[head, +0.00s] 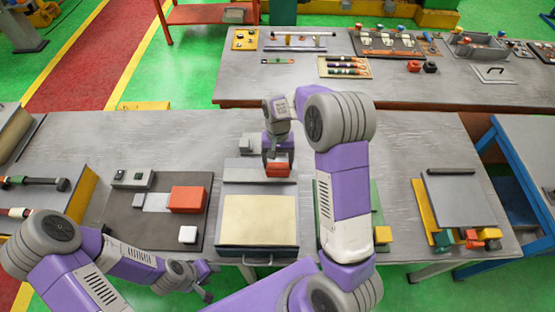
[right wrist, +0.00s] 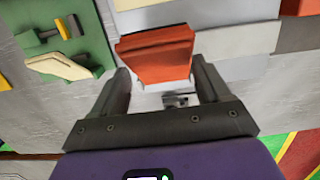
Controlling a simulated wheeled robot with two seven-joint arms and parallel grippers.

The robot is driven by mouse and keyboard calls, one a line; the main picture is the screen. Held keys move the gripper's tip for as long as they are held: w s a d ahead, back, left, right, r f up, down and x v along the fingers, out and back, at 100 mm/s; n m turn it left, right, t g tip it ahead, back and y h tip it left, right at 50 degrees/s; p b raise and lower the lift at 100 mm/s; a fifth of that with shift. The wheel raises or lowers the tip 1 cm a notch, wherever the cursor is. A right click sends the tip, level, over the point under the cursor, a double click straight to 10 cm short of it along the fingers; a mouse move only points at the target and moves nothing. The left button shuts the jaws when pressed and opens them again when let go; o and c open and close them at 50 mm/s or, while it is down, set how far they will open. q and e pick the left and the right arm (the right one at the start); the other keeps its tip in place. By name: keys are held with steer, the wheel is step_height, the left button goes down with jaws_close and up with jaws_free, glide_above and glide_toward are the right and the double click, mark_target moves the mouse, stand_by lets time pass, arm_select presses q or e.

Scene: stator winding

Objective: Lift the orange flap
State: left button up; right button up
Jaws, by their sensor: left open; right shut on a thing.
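The orange flap (head: 279,170) is a small orange-red block at the back of the grey fixture (head: 257,245) with a cream pad (head: 258,219). My right gripper (head: 271,157) reaches down onto the flap from above and behind. In the right wrist view the flap (right wrist: 156,58) sits at the tips of the two fingers, and the gripper (right wrist: 160,80) is shut on it. Whether the flap has risen is hard to tell. My left gripper (head: 206,293) is open and empty, low at the table's front edge, away from the flap.
A dark mat (head: 120,222) left of the fixture carries a larger orange block (head: 187,199) and a white cube (head: 188,234). A green board (right wrist: 85,62) with a yellow-headed tool lies beside the flap.

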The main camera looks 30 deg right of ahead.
steer(key=shift+w+d, duration=0.25)
steer(key=shift+d, duration=0.05)
steer(key=o, duration=1.3)
steer(key=shift+f, duration=0.1)
steer(key=shift+o, duration=0.8)
steer(key=shift+w+d+f, duration=0.1)
steer(key=shift+w+f, duration=0.05)
steer(key=shift+w, duration=0.1)
steer(key=shift+s+r, duration=0.15)
steer(key=shift+r, duration=0.45)
step_height(320, 180, up, 6)
steer(key=w, duration=0.1)
steer(key=shift+d+r, duration=0.2)
